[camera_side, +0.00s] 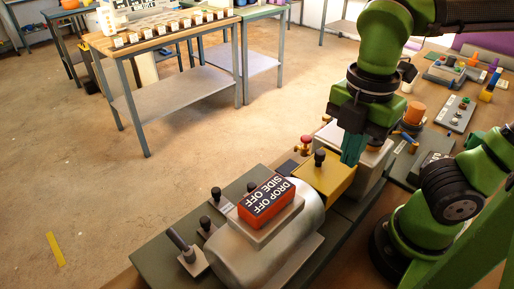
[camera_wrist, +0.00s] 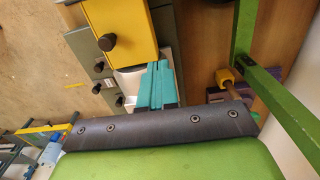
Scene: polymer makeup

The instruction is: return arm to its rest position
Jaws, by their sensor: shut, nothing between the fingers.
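My gripper (camera_side: 350,158) hangs from my green arm on the right side of the side view, with its teal fingers pointing down. The fingers are together and hold nothing. They are beside a yellow box (camera_side: 338,186) with a black knob, in front of a pale block (camera_side: 372,165). In the wrist view the teal fingers (camera_wrist: 157,75) also show closed together, just right of and below the yellow box (camera_wrist: 118,24) in the picture. I cannot tell the exact height of the fingertips above the bench.
An orange cylinder (camera_side: 414,112) and a button panel (camera_side: 456,114) stand on the right. A separate table (camera_side: 160,98) is far left, with open floor between.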

